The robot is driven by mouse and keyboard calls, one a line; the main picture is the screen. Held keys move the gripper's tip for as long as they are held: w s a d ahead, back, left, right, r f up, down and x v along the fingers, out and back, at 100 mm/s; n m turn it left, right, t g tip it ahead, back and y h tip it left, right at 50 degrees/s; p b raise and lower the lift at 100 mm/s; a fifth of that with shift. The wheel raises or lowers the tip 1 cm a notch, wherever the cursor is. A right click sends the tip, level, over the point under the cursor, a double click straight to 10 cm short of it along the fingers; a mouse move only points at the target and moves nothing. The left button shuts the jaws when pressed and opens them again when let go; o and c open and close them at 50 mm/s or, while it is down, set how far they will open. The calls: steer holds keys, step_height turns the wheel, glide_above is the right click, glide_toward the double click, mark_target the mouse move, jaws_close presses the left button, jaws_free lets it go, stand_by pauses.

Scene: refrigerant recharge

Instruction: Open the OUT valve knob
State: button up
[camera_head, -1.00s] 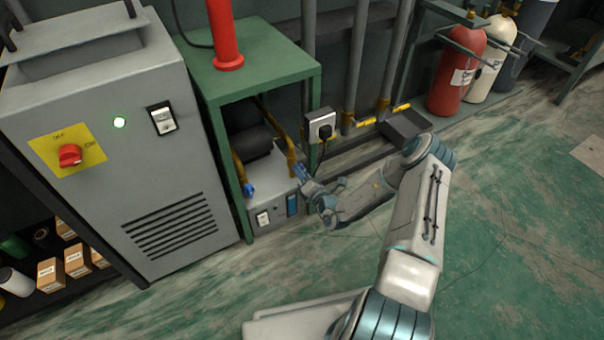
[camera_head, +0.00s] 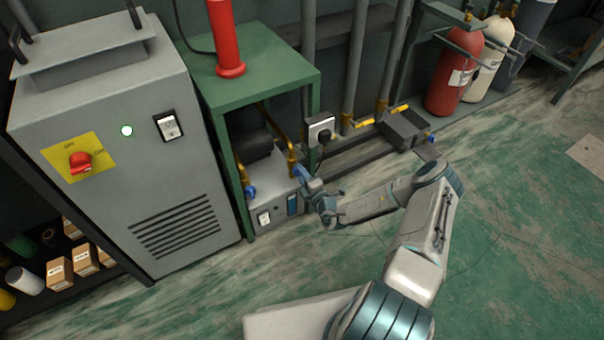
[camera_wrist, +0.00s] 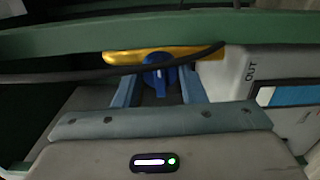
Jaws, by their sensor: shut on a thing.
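The blue OUT valve knob (camera_wrist: 159,76) sits on a yellow pipe in the wrist view, with the printed OUT label (camera_wrist: 251,67) on the grey housing to its right. My gripper (camera_wrist: 160,88) has one finger on each side of the knob and is shut on it. In the head view my gripper (camera_head: 303,176) is at the right front of the grey pump unit (camera_head: 271,186) under the green table, where it partly hides the knob. Another blue knob (camera_head: 250,191) shows at the unit's left side.
A black cable (camera_wrist: 110,76) crosses in front of the yellow pipe, close above my fingers. The green table (camera_head: 262,70) stands over the unit, its front leg close by. A grey cabinet (camera_head: 120,150) is at left. The green floor (camera_head: 510,230) at right is clear.

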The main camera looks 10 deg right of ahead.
steer(key=shift+m, duration=0.3)
steer(key=o, duration=0.7)
steer(key=p+v, duration=0.4)
steer(key=v, duration=1)
steer(key=shift+r, duration=0.1)
